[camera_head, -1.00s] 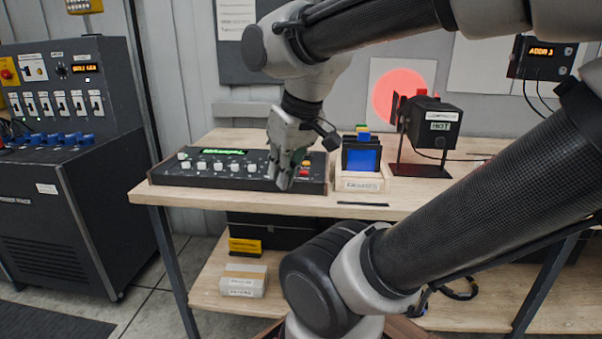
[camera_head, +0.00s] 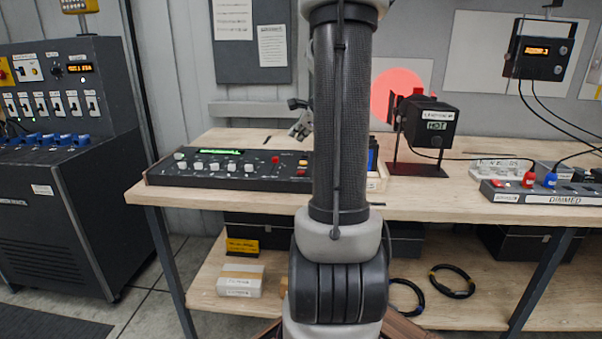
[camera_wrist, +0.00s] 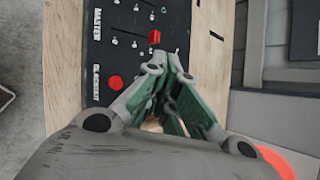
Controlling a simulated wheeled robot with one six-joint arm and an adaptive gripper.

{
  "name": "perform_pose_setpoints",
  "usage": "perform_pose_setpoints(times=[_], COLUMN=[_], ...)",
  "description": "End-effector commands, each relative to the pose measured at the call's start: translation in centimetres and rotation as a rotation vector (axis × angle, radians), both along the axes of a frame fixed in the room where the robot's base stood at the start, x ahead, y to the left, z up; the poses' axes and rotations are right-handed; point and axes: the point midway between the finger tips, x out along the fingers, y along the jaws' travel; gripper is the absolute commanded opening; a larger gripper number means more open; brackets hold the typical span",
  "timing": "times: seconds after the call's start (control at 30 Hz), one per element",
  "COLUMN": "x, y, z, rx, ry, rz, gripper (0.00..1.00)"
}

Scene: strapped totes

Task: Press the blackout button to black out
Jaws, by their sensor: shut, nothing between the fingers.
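The black lighting console (camera_head: 165,180) lies on the left of the bench, with a row of white faders and a lit green display. The red round blackout button (camera_wrist: 115,83) shows in the wrist view beside the lettering BLACKOUT, up and not covered. A red fader cap (camera_wrist: 154,37) is near the MASTER lettering. My gripper (camera_wrist: 166,62) is shut and empty, its tips over the console's end in the wrist view, to the right of the button. In the head view my gripper (camera_head: 301,126) is above the console's back right, partly hidden by my arm.
A lamp (camera_head: 431,121) marked HOT stands right of the console, with a red glow (camera_head: 395,85) on the wall behind. A box of colour filters (camera_head: 376,182) is partly hidden by my arm. A dimmer strip (camera_head: 545,196) with plugs and cables lies at the right.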

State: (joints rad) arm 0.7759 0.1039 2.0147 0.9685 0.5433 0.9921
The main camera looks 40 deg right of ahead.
Motion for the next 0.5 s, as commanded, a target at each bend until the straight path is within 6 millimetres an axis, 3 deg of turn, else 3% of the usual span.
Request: perform_pose_setpoints(times=[0.3,0.5], x=[0.0,-0.1], y=[0.1,0.1], z=[-0.2,-1.9], rx=[-0.001,0.002], ry=[0.002,0.003], rz=[0.003,0.002], gripper=[0.00,0.00])
